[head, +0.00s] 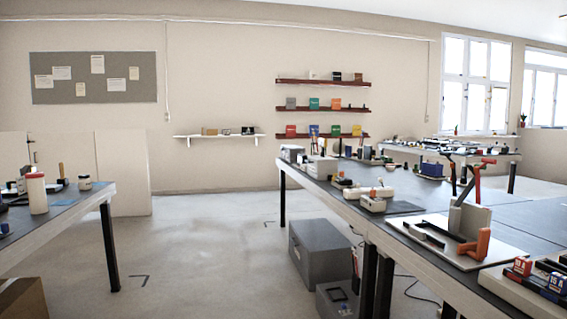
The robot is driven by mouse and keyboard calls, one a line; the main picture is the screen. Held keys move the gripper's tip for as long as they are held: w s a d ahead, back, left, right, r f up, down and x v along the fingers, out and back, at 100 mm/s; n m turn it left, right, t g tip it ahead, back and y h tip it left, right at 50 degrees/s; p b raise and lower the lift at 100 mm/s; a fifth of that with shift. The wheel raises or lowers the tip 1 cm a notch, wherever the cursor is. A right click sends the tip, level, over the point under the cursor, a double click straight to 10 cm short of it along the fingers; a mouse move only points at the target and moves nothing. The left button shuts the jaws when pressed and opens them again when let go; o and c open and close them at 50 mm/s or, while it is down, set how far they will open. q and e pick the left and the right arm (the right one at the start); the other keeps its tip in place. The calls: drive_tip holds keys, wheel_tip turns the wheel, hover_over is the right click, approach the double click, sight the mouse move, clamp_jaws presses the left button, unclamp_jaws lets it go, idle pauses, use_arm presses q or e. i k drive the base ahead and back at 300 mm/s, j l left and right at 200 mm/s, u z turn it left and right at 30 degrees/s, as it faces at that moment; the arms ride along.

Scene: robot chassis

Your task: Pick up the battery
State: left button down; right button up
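Neither of my grippers is in view. I cannot make out with certainty which object is the battery. On the near right table (300,181), a pale tray (500,285) at the lower right corner holds small dark, red and blue blocks, some with white lettering. A light plate (468,262) behind it carries orange brackets (479,246) and dark bars (423,235), perhaps the chassis. The right frame edge cuts off part of the tray.
A left table (60,213) holds a white jar with a red lid (37,193) and small items. Grey boxes (320,253) stand on the floor by the right table's legs. Open floor (200,260) lies between the tables. Wall shelves (322,82) are far behind.

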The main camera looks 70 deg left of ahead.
sight(303, 159)
drive_tip(key=u, duration=2.15)
